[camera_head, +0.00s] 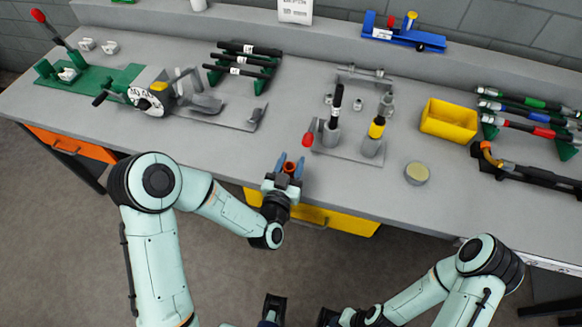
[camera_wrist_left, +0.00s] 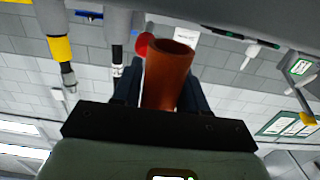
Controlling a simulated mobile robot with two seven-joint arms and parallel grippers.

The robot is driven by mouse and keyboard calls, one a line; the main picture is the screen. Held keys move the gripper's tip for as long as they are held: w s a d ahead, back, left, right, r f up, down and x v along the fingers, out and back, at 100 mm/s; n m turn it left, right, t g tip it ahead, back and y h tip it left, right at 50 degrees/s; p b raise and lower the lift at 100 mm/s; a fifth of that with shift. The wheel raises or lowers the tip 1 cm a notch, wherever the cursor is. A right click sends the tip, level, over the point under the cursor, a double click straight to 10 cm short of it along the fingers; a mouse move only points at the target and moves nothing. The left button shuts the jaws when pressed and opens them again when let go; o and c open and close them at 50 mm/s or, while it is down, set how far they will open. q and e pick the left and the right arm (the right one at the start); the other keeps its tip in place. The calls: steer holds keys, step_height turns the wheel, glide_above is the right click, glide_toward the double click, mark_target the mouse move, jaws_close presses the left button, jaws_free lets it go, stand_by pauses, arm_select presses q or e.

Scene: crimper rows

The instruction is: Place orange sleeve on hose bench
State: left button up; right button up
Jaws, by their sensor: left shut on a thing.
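The orange sleeve (camera_wrist_left: 168,78) is a short hollow tube with its open end showing in the left wrist view. It also shows in the head view (camera_head: 290,168), near the front edge of the bench. My left gripper (camera_head: 289,166) is shut on it, one finger on each side.
A grey fixture plate (camera_head: 346,150) with two upright posts and a red-knobbed lever (camera_head: 308,140) stands just right of the sleeve. A yellow bin (camera_head: 449,120), a round tin (camera_head: 417,173) and hose racks (camera_head: 530,118) are farther right. A crimper (camera_head: 150,100) stands left. Bare worktop lies left of the sleeve.

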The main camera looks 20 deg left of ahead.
arm_select(q)
steer(key=shift+f, duration=0.95)
steer(key=shift+f, duration=0.1)
steer(key=o, duration=0.6)
steer(key=shift+f+b, duration=0.1)
steer(key=shift+b, duration=0.25)
steer(key=o, duration=0.4)
